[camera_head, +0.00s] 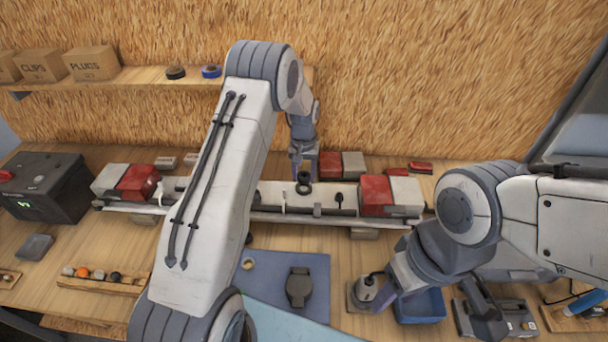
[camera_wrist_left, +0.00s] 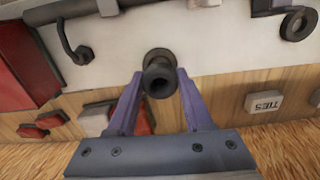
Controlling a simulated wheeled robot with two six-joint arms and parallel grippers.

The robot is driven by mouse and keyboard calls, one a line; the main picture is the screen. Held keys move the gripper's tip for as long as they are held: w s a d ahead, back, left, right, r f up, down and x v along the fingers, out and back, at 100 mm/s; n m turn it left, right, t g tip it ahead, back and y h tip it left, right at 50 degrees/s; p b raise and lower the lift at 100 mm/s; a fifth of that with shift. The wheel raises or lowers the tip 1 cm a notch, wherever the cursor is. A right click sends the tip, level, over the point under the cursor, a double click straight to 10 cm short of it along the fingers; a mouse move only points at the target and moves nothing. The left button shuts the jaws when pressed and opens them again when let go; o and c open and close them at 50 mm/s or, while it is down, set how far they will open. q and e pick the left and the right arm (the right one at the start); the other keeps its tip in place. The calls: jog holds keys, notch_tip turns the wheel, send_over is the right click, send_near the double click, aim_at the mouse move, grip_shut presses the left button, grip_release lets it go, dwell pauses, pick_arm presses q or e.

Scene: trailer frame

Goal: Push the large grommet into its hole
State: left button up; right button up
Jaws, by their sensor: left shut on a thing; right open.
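The white trailer frame beam (camera_head: 270,196) runs across the bench, with red and white blocks at both ends. The large black grommet (camera_head: 304,188) is at the beam's middle. In the left wrist view the grommet (camera_wrist_left: 160,82) sits between my left fingertips, its tube end facing the camera and a dark ring behind it against the white face (camera_wrist_left: 215,45). My left gripper (camera_head: 303,172) is shut on it from above. How deep the grommet sits in the hole cannot be told. My right gripper (camera_head: 375,292) is open, low over the bench by a small grey fixture (camera_head: 364,291).
A blue mat (camera_head: 262,268) with a dark tool (camera_head: 299,287) lies in front of the beam. A blue bin (camera_head: 420,306) is beside my right gripper. A black battery box (camera_head: 45,187) stands at left. A shelf (camera_head: 150,78) with boxes is on the back wall.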

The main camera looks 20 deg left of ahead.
pick_arm(q)
jog(key=shift+f, duration=0.1)
jog(key=shift+f+b, duration=0.4)
jog(key=shift+f, duration=0.05)
jog(key=shift+f, duration=0.15)
jog(key=shift+f+b, duration=0.4)
jog(key=shift+f, duration=0.05)
jog(key=shift+s+f, duration=0.1)
jog(key=shift+f, duration=0.15)
dwell(0.9)
